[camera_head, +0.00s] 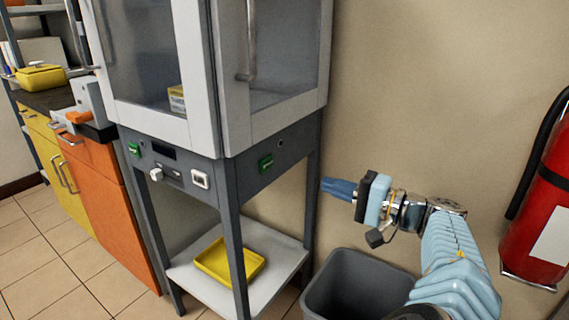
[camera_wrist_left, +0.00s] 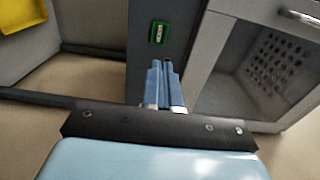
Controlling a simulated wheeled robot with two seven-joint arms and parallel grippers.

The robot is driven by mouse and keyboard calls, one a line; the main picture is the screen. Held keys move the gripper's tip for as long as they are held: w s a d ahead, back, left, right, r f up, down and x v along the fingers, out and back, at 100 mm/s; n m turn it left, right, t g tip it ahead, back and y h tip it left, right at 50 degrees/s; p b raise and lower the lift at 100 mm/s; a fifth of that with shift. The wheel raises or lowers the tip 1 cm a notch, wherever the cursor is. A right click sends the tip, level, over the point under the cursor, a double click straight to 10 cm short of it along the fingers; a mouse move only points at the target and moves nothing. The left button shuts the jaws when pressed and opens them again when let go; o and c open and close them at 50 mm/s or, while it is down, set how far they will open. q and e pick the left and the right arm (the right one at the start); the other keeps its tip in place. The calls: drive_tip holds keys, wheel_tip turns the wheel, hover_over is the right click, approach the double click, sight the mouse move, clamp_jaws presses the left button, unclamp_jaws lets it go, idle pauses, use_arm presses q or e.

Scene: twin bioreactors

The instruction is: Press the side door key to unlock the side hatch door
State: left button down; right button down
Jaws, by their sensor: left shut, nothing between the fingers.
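The side door key is a green key (camera_head: 265,163) on the grey panel below the cabinet's right side face. It also shows in the left wrist view (camera_wrist_left: 157,32), just beyond my fingertips. The side hatch door (camera_head: 290,60) is a pale-framed glass door above it with a vertical handle; it looks closed. My left gripper (camera_head: 325,184) is shut and empty, with blue fingers pointing left toward the panel. In the left wrist view its fingertips (camera_wrist_left: 160,63) are close to the key, with a visible gap in the head view. My right gripper is not in view.
A second green key (camera_head: 134,150) and white controls are on the front panel. A yellow tray (camera_head: 230,268) lies on the lower shelf. A grey bin (camera_head: 350,290) stands below my left arm. A red fire extinguisher (camera_head: 540,200) hangs at the right.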

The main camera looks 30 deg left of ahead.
sight(267, 164)
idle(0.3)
use_arm(q)
drive_tip(key=a, duration=0.9)
drive_tip(key=w+a, duration=0.1)
drive_tip(key=a, duration=0.4)
